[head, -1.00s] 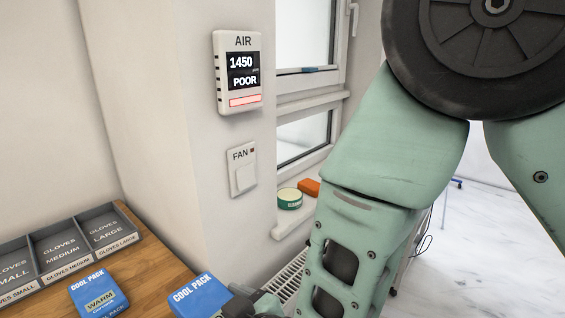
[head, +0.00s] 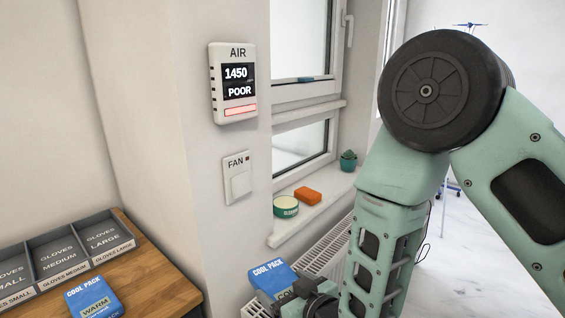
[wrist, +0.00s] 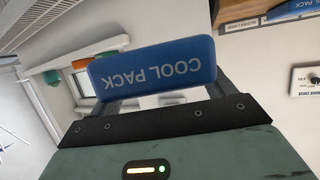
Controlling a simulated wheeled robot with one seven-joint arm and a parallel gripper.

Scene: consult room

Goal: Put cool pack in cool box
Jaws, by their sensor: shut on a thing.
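A blue cool pack (head: 272,279) is held in my gripper (head: 308,294), low in the middle of the head view, beside the counter and in front of the radiator. In the wrist view the same cool pack (wrist: 153,66) sits across the fingers, its lettering upside down. A second blue cool pack (head: 93,298), with a "WARM" label, lies on the wooden counter at the lower left. It is apart from my gripper. I see no cool box in either view.
The wooden counter (head: 150,268) holds a grey glove tray (head: 118,247). A windowsill (head: 318,212) carries a green round tin (head: 286,206), an orange block (head: 307,195) and a small plant (head: 348,160). A radiator (head: 325,248) is below. An air monitor (head: 233,83) reads 1450 POOR above a fan switch (head: 238,178).

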